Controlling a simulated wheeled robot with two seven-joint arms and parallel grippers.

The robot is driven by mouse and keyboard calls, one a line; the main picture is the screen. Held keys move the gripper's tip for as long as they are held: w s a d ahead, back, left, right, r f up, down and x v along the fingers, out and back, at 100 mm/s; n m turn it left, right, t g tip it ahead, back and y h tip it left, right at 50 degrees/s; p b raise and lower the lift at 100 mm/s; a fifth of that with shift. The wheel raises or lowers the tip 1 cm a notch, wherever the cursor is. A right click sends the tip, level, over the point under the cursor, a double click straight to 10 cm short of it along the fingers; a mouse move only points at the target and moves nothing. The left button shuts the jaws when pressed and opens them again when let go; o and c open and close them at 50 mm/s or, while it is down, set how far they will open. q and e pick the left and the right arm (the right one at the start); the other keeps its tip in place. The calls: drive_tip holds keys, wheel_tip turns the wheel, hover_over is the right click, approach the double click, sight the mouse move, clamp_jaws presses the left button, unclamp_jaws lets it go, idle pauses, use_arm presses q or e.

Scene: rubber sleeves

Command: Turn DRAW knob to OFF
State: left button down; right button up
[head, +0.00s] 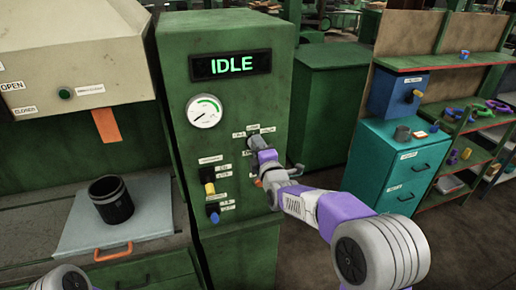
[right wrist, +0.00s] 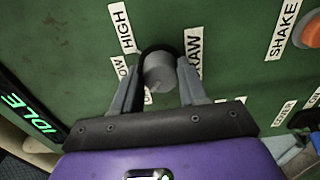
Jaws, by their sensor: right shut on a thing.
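The DRAW knob (right wrist: 160,72) is a grey round knob with a dark base on the green machine panel. In the right wrist view the labels HIGH, LOW and a partly hidden DRAW stand around it. Another label below is mostly covered, and which one the knob points to I cannot tell. My right gripper (right wrist: 155,85) is shut on the knob, one finger on each side. In the head view the right gripper (head: 259,146) is at the panel below the IDLE display, covering part of the knob. My left gripper is out of view.
A gauge (head: 204,111) and the lit IDLE display (head: 231,65) are above the knob. A black pot (head: 111,200) stands on a grey tray (head: 75,232). A teal cabinet (head: 392,165) stands right.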

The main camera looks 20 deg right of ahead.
drive_tip(key=o, duration=1.1)
drive_tip(key=shift+c, duration=0.2)
drive_tip(key=s, duration=0.7)
drive_tip(key=shift+s+d, duration=0.15)
drive_tip(key=shift+s, duration=0.15)
